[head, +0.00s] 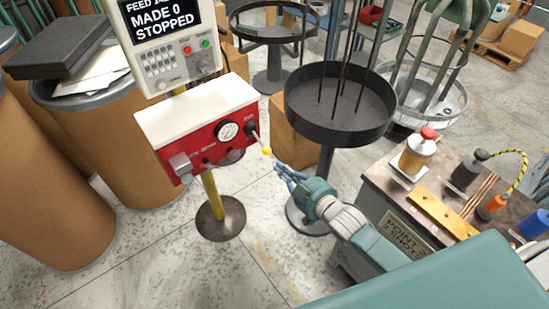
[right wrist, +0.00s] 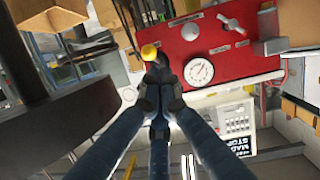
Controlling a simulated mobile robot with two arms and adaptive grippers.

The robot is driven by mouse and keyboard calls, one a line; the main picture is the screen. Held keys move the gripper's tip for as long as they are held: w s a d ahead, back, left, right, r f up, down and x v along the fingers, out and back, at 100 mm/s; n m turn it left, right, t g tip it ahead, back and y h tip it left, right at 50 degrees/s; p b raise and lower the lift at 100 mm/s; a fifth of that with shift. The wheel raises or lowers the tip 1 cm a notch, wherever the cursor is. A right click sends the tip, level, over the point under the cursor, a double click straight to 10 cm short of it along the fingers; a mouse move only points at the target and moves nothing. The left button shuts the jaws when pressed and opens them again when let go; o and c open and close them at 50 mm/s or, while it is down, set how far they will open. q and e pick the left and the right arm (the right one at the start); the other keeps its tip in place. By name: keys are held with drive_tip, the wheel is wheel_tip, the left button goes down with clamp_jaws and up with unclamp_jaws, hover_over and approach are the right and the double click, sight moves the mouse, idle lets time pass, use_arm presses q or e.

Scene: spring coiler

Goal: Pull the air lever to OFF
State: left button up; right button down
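The air lever (head: 258,142) is a thin rod with a yellow knob, sticking out from the right side of the red control panel (head: 203,138). In the right wrist view, its yellow knob (right wrist: 149,51) lies just beyond my fingertips. My right gripper (head: 284,171) is just below and to the right of the knob, with a small gap between them in the head view. Its blue fingers also show in the right wrist view (right wrist: 159,98), with their tips drawn together and nothing seen held. Any OFF marking is too small to read. My left gripper is not in view.
A pressure gauge (head: 228,130) sits on the panel beside the lever. A dark round tray (head: 340,112) stands close behind my right gripper. A workbench (head: 405,206) with a can and tools is at right. Brown drums (head: 130,150) stand at left. A yellow post (head: 211,190) supports the panel.

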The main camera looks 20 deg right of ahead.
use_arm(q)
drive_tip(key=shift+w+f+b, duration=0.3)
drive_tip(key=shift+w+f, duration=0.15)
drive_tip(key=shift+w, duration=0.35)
use_arm(e)
drive_tip(key=shift+s+d+f, duration=0.25)
drive_tip(key=shift+s, duration=0.45)
drive_tip(key=shift+s+d+f, duration=0.25)
drive_tip(key=shift+s+f, duration=0.05)
drive_tip(key=shift+s, duration=0.35)
drive_tip(key=shift+s+d+f, duration=0.25)
drive_tip(key=shift+s, duration=0.45)
